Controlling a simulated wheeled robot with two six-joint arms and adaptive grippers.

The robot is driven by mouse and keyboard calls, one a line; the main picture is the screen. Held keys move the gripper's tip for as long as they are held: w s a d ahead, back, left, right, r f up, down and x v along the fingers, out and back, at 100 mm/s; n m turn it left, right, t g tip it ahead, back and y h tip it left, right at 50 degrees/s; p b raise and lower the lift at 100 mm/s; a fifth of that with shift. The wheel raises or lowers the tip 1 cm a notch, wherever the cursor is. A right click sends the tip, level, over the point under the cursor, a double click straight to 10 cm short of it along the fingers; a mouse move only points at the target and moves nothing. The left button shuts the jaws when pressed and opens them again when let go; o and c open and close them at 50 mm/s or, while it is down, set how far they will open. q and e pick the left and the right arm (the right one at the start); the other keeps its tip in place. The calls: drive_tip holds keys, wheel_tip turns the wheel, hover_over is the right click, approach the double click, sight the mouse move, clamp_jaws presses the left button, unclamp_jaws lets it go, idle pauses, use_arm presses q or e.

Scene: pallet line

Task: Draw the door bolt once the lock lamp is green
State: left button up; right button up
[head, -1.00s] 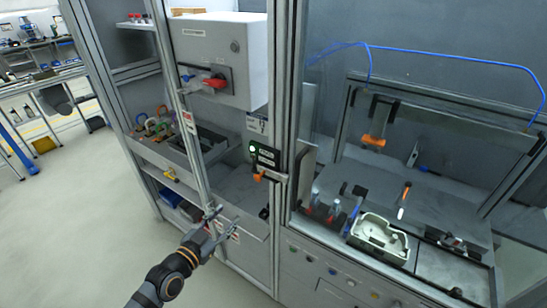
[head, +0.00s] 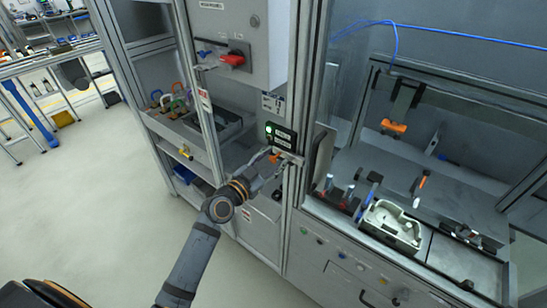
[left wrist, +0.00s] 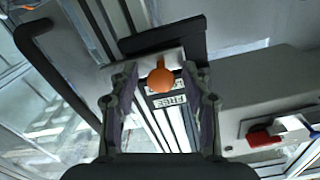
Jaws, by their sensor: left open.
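The door bolt's orange knob (left wrist: 160,78) sits on a metal bar at the door post. In the left wrist view the knob is between the open fingers of my left gripper (left wrist: 160,100), near their tips; I cannot tell whether they touch it. In the head view my left gripper (head: 272,165) is at the bolt and partly hides its orange part (head: 274,153). My right gripper is not in view.
A grey cabinet with a red rotary switch (head: 233,58) is above left. A shelf with coloured padlocks (head: 172,98) is at the left. Behind the glass at the right is a fixture with a pale tray part (head: 392,226). Open floor lies at the lower left.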

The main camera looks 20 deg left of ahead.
use_arm(q)
drive_tip(key=shift+w, duration=0.15)
drive_tip(key=shift+c, duration=0.8)
clamp_jaws()
